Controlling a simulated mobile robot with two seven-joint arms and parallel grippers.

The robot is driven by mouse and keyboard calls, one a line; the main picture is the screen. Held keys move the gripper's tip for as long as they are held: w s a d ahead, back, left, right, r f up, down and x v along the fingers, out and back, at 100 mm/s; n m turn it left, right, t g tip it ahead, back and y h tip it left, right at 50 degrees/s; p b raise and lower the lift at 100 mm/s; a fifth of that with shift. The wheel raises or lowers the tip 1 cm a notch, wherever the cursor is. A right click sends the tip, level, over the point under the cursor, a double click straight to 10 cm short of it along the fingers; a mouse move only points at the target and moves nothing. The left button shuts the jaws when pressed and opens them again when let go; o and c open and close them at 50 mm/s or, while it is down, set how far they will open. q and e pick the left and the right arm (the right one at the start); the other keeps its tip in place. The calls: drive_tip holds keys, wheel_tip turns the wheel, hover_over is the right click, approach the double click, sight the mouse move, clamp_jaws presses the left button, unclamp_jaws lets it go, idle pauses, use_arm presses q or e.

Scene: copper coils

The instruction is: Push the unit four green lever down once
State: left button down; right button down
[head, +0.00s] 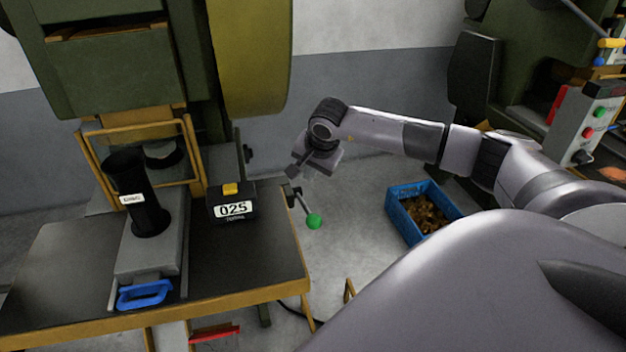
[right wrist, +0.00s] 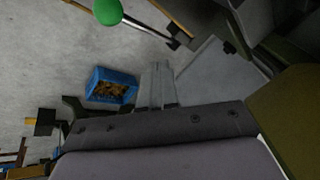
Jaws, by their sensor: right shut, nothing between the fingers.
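The green lever is a thin metal rod with a round green knob (head: 314,221). It juts from the right side of the press table and slants down to the right in the head view. Its green ball and rod also show at the top of the right wrist view (right wrist: 107,12). My right gripper (head: 292,171) is shut and empty. In the head view it appears just above the lever's pivot, up and left of the knob. In the right wrist view its fingers (right wrist: 158,84) lie together, apart from the knob. My left gripper is not in view.
The press table (head: 240,290) carries a black counter box (head: 232,205) reading 025, a black cylinder (head: 145,200) and a blue handle (head: 145,294). A blue crate (head: 398,213) of copper-coloured pieces stands on the floor to the right. A control box (head: 583,125) is at the far right.

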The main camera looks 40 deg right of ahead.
sight(316, 219)
drive_tip(key=f+b, duration=0.1)
drive_tip(key=f, duration=0.1)
drive_tip(key=s+f+b, duration=0.1)
drive_tip(key=f, duration=0.1)
drive_tip(key=s+a+f+b, duration=0.1)
drive_tip(key=f, duration=0.1)
drive_tip(key=shift+f, duration=0.2)
drive_tip(key=shift+a, duration=0.1)
idle(1.8)
drive_tip(key=shift+s+f+b, duration=0.15)
drive_tip(key=shift+f+b, duration=0.2)
drive_tip(key=shift+b, duration=0.15)
drive_tip(key=shift+s+a+f+b, duration=0.15)
drive_tip(key=shift+s+f+b, duration=0.1)
drive_tip(key=shift+f+b, duration=0.45)
drive_tip(key=shift+s+a+f+b, duration=0.25)
drive_tip(key=shift+f+b, duration=0.2)
drive_tip(key=shift+f, duration=0.4)
drive_tip(key=shift+s+a+f+b, duration=0.1)
drive_tip(key=shift+s+f+b, duration=0.2)
drive_tip(key=shift+f+b, duration=0.4)
idle(2.5)
